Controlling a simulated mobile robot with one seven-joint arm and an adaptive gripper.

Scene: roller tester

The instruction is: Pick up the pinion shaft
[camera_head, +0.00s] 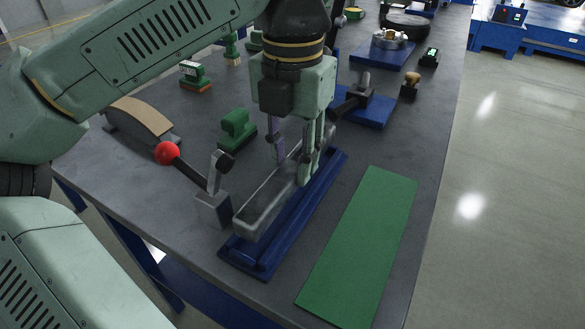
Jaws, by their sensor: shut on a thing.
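My gripper (291,170) points down into the far half of a long grey open tray (262,217), which sits on a blue base plate (252,262). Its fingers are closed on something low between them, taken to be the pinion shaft. The shaft itself cannot be made out clearly, as the fingers and the tray walls hide it. The near half of the tray looks empty.
A lever with a red ball knob (167,153) stands close left of the tray. A green block with a handle (238,130) is behind it. A flat green mat (362,245) lies bare at right. Blue-based fixtures (365,107) stand farther back.

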